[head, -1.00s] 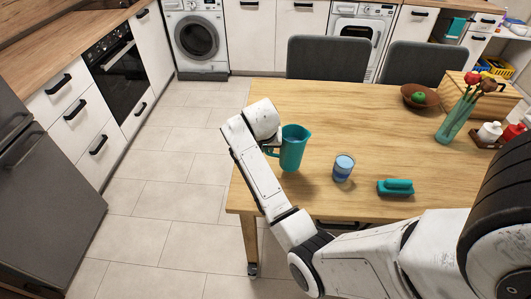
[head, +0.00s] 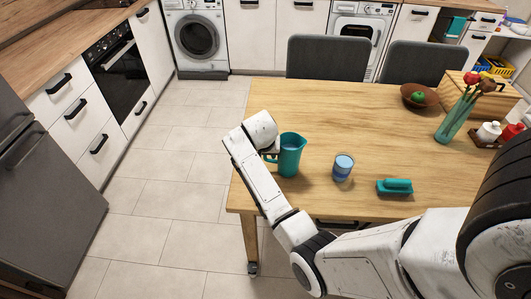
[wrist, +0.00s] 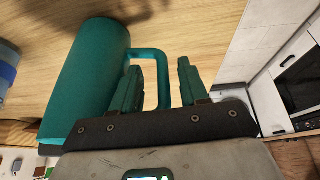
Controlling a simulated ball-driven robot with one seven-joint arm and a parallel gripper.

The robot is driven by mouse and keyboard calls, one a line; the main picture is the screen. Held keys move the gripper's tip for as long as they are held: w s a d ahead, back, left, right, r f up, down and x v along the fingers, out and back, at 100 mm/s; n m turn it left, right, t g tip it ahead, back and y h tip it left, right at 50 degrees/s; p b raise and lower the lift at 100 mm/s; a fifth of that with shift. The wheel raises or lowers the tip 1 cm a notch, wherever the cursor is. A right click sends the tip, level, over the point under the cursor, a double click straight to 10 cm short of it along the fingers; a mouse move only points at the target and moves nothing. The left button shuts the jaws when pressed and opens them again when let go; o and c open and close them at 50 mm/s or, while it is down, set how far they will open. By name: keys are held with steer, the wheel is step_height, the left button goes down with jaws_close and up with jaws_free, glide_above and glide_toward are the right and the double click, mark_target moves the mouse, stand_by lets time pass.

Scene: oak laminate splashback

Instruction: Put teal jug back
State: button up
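In the wrist view the jug (wrist: 85,75) is left of my gripper (wrist: 160,80). Its handle (wrist: 163,85) passes between the two teal fingers, with a gap visible on each side. My gripper (head: 270,153) is at the jug's left side in the head view, its fingers mostly hidden there by the wrist.
A blue glass (head: 343,167) and a teal brush-like object (head: 395,187) are right of the jug. A brown bowl (head: 419,96) with a green fruit and a flower vase (head: 456,118) stand farther right. The table's middle is clear. Two grey chairs (head: 328,58) stand behind.

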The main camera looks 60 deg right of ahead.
steer(key=v, duration=1.2)
steer(key=s+a+f+n+y, duration=0.2)
steer(key=s+a+f+n, duration=0.4)
steer(key=a, duration=0.5)
steer(key=s+a+f+n+y, duration=0.2)
steer(key=s+a+f+n, duration=0.4)
steer(key=s+a, duration=0.5)
steer(key=shift+s+a+n+g+y, duration=0.2)
steer(key=shift+a+n+g+y, duration=0.1)
steer(key=shift+a, duration=0.25)
